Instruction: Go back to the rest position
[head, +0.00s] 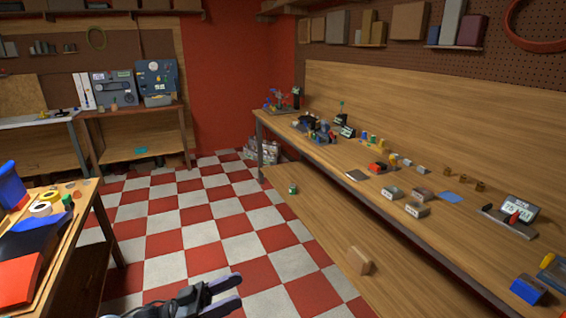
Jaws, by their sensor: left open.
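My left gripper (232,293) shows at the bottom of the head view, low and left of centre. Its two fingers point to the right and stand apart, with nothing between them. It is over the red and white checkered floor (196,218), clear of the benches. My right gripper is not in view. I cannot make out a ducted rotor for certain among the small items on the benches.
A long wooden workbench (330,158) with several small parts runs along the right, above a lower shelf (310,212) holding a tan block (359,261). A cluttered table (83,210) stands at the left. The floor between is free.

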